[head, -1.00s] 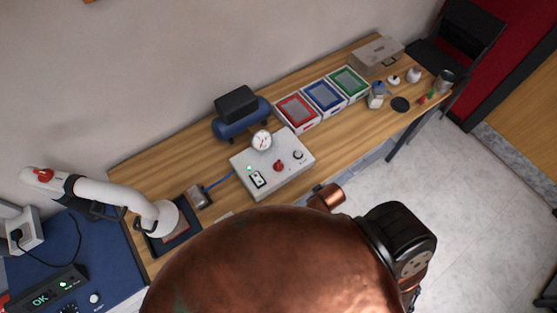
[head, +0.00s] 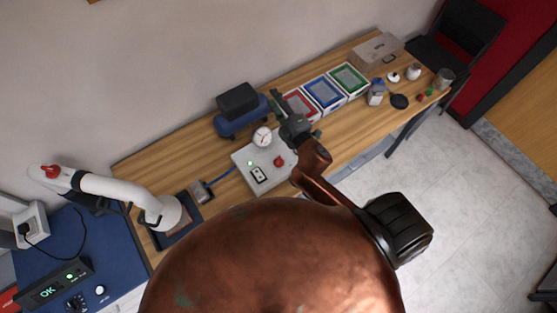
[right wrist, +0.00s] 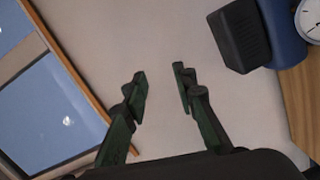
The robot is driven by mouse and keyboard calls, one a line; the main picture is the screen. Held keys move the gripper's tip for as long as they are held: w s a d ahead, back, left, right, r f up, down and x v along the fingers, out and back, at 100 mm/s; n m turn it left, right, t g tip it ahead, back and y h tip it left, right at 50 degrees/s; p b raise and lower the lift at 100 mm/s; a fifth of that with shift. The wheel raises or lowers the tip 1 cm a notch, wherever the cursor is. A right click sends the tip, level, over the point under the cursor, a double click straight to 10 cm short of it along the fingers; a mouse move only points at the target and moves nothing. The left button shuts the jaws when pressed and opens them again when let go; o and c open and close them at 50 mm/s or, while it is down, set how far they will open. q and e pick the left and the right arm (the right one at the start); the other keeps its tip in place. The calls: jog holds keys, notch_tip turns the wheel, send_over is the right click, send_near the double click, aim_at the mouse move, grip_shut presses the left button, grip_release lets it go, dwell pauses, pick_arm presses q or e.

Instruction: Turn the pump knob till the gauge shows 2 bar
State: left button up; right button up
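A grey control box (head: 244,163) stands on the wooden table, with a round white gauge (head: 262,137) at its back edge. The gauge's edge also shows in the right wrist view (right wrist: 311,20); its needle reading is too small to tell. A red knob (head: 279,161) and a black-and-white switch (head: 259,175) are on the box top. My right gripper (head: 276,97) is over the box's right back side and reaches past it, hiding the box's right part. In the right wrist view it (right wrist: 160,74) is open, with nothing between its fingers. My left gripper is not in view.
A blue compressor (head: 230,127) with a black top stands behind the box. Red, blue and green trays (head: 324,94) lie to the right.

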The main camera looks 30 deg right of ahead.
jog(key=w+a+r+n+t+y, duration=0.1)
jog(key=a+r+n+t+y, duration=0.1)
jog(key=a+r+n+y, duration=0.95)
jog(key=s+a+f+n+g+y, duration=0.35)
jog(key=a+n+g, duration=0.25)
jog(key=a+n, duration=0.4)
jog(key=s+a+f+n+g+y, duration=0.2)
jog(key=s+a+n+g, duration=0.25)
jog(key=a+n, duration=0.55)
jog(key=n+g+h, duration=0.9)
jog(key=n+h, duration=0.7)
jog(key=n, duration=0.2)
send_over(278, 162)
jog(key=shift+m+t, duration=0.25)
notch_tip(278, 162, down, 25)
jog(key=shift+s+a+r, duration=0.1)
jog(key=shift+a+r, duration=0.05)
jog(key=shift+r, duration=0.05)
jog(key=shift+d+f+p, duration=0.2)
jog(key=shift+f+p, duration=1.1)
jog(key=shift+f, duration=2.55)
